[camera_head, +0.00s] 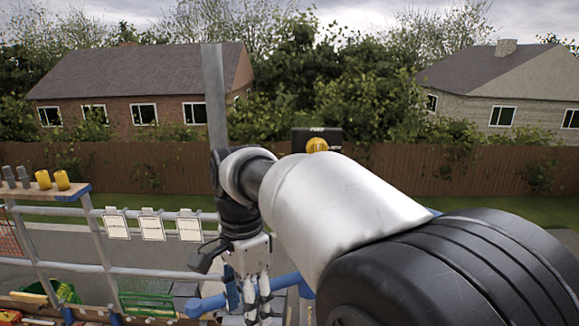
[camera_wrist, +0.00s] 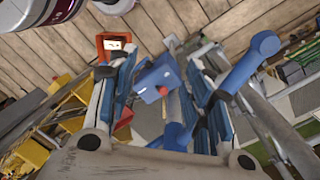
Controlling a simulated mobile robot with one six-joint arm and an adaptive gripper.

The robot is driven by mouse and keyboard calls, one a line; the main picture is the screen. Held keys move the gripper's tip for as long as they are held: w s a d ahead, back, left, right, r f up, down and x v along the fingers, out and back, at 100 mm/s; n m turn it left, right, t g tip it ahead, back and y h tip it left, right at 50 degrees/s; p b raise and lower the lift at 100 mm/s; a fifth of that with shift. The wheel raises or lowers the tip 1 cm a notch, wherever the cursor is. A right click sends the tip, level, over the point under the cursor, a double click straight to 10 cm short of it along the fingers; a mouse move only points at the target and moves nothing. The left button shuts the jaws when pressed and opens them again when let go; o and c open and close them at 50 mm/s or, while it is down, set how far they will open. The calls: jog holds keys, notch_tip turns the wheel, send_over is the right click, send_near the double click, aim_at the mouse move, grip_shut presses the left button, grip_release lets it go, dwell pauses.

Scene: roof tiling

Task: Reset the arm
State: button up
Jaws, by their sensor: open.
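My arm reaches across the right half of the head view, with the wrist bent down near the middle. My gripper (camera_head: 250,302) hangs below it, fingers pointing downward near the bottom edge. In the wrist view my gripper (camera_wrist: 160,85) has its two blue-and-grey fingers spread apart. No object is clasped between them. A blue part (camera_wrist: 158,80) shows in the gap, and I cannot tell how far beyond the fingers it is. The lowest part of the gripper is cut off in the head view.
A blue tube (camera_head: 205,305) runs beside and behind the gripper. Scaffold rails (camera_head: 165,272) with white sheets (camera_head: 152,227) stand at left. A shelf board (camera_head: 50,193) holds yellow and grey cylinders. A green crate (camera_head: 147,293) sits below. A wooden fence (camera_head: 110,170) stands behind.

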jog(key=s+d+f+n+t+b, duration=0.1)
jog(key=s+d+f+n+b, duration=0.1)
jog(key=s+d+f+b, duration=0.3)
jog(key=s+d+f+n+t+b, duration=0.25)
jog(key=d+b, duration=0.25)
jog(key=d, duration=0.3)
jog(key=s+d+f+n+b, duration=0.2)
jog(key=s+d+f+b, duration=0.1)
jog(key=s+f, duration=0.1)
jog(key=s+d+f+n+t+b, duration=0.1)
jog(key=s+d+f+n+b, duration=0.1)
jog(key=s+f+b, duration=0.2)
jog(key=s+d+f+n+t+b, duration=0.1)
jog(key=s+d+f+n+b, duration=0.1)
jog(key=f, duration=0.6)
jog(key=shift+s+d+f+b, duration=0.25)
jog(key=shift+s+d+b, duration=0.55)
jog(key=shift+s+b, duration=0.1)
jog(key=shift+o, duration=0.5)
jog(key=shift+t, duration=0.25)
